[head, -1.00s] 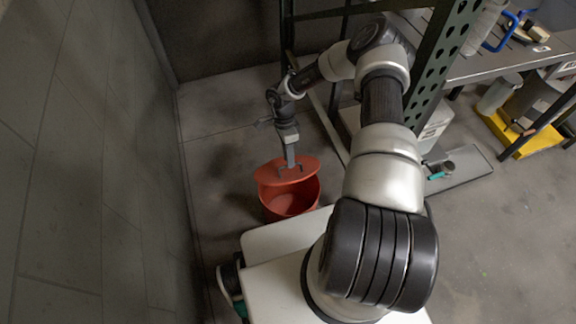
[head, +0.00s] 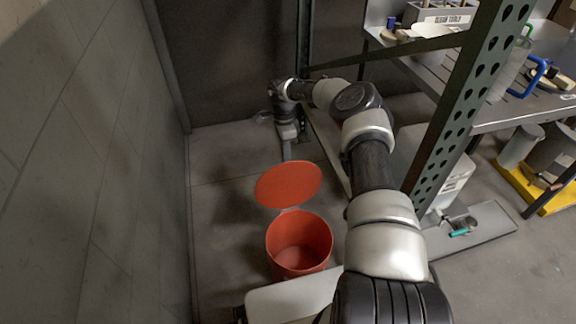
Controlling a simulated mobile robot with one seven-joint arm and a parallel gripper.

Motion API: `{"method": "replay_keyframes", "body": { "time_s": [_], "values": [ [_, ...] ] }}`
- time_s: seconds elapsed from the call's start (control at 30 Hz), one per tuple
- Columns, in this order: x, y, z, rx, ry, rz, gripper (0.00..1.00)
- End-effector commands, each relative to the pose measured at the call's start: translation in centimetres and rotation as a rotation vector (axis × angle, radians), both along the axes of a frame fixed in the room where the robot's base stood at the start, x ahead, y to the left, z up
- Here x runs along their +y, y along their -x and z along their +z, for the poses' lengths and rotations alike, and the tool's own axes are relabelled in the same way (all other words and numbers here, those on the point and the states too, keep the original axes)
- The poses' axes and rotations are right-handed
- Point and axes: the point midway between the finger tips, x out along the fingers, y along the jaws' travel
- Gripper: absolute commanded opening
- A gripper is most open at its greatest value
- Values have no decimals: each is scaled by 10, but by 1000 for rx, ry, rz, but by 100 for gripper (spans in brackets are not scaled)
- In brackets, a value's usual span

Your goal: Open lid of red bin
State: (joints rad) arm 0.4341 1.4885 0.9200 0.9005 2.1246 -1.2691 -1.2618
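The red bin (head: 300,240) stands on the floor in front of my base, and I can see into its empty-looking inside. Its round red lid (head: 289,184) is tilted well up at the far side of the bin, with its broad face towards the camera. My gripper (head: 287,152) is beyond the lid, just above its far edge in the picture, pointing down. It looks apart from the lid. The fingers are small and seen edge-on, so their opening is unclear.
A wall (head: 95,170) runs along the left and a dark panel (head: 230,60) closes the back. A green perforated rack post (head: 462,110) stands right of my arm, with a shelf (head: 450,75) behind it. Bare floor lies left of the bin.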

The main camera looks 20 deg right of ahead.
Motion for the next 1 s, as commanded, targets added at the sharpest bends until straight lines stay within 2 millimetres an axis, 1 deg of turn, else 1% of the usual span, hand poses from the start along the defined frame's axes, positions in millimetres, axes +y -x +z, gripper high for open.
{"method": "replay_keyframes", "body": {
  "time_s": [0.03, 0.5, 0.57, 0.6, 0.63, 0.67, 1.0],
  "values": [
    [1, 25, -39, 68, 4, 8, 0],
    [-1, 23, -37, 72, 4, 5, 0],
    [-1, 23, -37, 72, 4, 5, 10],
    [-1, 23, -37, 72, 4, 5, 16],
    [-1, 23, -37, 72, 4, 5, 19],
    [-1, 23, -37, 72, 4, 5, 26],
    [0, 19, -30, 61, 2, 5, 27]
  ]
}}
